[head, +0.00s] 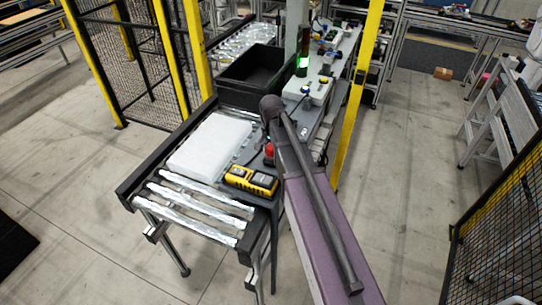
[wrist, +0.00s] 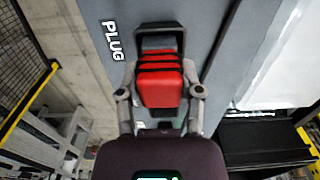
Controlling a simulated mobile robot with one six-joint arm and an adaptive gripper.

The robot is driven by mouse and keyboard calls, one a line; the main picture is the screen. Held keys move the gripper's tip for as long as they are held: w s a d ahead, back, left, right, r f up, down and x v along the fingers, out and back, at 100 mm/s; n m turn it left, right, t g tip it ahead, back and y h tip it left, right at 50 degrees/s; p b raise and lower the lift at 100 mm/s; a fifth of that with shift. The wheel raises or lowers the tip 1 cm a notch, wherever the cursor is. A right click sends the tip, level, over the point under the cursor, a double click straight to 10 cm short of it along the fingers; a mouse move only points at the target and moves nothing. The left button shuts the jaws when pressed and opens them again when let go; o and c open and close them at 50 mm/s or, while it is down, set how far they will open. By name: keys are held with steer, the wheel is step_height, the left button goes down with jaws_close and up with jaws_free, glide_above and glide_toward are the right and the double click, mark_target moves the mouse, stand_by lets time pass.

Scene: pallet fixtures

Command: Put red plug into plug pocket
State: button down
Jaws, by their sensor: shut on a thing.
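The red plug (wrist: 161,84) is between the two fingers of my gripper (wrist: 161,93) in the wrist view. My gripper is shut on it. The plug is blocky, with dark bands across its far part. Its far end is at the dark-framed plug pocket (wrist: 160,29) in the grey panel, beside the white label "PLUG" (wrist: 112,40). I cannot tell whether the end is inside the pocket or just in front of it. In the head view a small red part (head: 269,149) shows beside my arm; the fingers and pocket are not clear there.
In the head view a white block (head: 209,146) lies on the roller conveyor, with a yellow and black device (head: 251,180) at its edge. A black bin (head: 254,76) stands behind. Yellow posts and mesh fences flank the cell. Open floor lies on both sides.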

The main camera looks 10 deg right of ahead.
mark_target(271, 146)
steer(key=shift+f+b, duration=0.3)
steer(key=shift+f, duration=0.35)
steer(key=shift+f, duration=0.1)
steer(key=shift+c, duration=1.3)
jaws_free()
step_height(271, 146, up, 12)
steer(key=p, duration=1.2)
steer(key=s+n, duration=0.7)
steer(key=s, duration=0.9)
steer(key=shift+s, duration=0.15)
